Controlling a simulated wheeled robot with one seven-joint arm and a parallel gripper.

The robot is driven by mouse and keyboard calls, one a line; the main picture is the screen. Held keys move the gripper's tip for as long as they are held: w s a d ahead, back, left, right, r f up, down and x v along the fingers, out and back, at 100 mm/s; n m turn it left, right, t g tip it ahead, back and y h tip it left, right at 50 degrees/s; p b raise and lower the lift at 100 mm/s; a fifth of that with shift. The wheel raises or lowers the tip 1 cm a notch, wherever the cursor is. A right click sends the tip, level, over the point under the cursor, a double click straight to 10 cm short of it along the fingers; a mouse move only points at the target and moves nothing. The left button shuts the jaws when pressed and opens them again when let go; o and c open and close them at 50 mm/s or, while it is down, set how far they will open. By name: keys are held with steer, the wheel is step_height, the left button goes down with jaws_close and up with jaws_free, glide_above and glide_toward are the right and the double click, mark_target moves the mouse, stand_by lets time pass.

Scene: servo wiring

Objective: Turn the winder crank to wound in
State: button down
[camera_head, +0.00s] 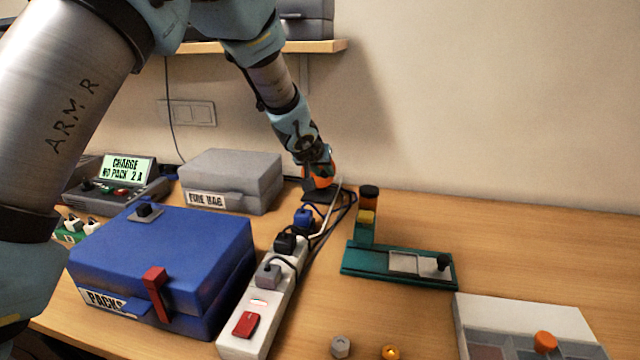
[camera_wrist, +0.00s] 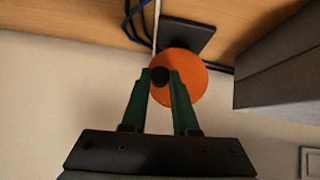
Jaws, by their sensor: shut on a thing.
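The winder is an orange disc (camera_wrist: 190,88) with a dark base (camera_wrist: 188,38), seen in the wrist view. In the head view its orange part (camera_head: 319,182) shows at the back of the table, partly hidden by my gripper, and its dark base (camera_head: 318,197) lies beneath. A small black crank knob (camera_wrist: 159,76) sits on the disc's near face. My gripper (camera_wrist: 160,80) has its two green fingers shut on this knob. A white cord runs up beside the disc. I cannot tell how far the crank is turned.
A grey fire bag box (camera_head: 232,180) stands just left of the winder. A white power strip (camera_head: 262,310) with plugs and cords runs towards the front. A green fixture (camera_head: 370,270) stands to the right. The wall is close behind, with a shelf (camera_head: 320,46) above.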

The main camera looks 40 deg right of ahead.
steer(key=f+t+b, duration=0.1)
steer(key=b, duration=0.3)
steer(key=s+f+m+t+y+b, duration=0.1)
steer(key=b, duration=0.4)
steer(key=shift+d+m, duration=0.3)
steer(key=m+t+y+b, duration=0.1)
steer(key=t+b, duration=0.1)
steer(key=b, duration=0.4)
steer(key=shift+s+d+f, duration=0.1)
steer(key=shift+b, duration=0.35)
steer(key=shift+m+t+y+b, duration=0.3)
steer(key=shift+t+b, duration=0.2)
steer(key=c, duration=0.7)
jaws_free()
steer(key=b+v, duration=0.1)
steer(key=v, duration=0.9)
steer(key=shift+s+a+r+b, duration=0.15)
steer(key=shift+a+r+b, duration=0.05)
steer(key=shift+r+b, duration=0.15)
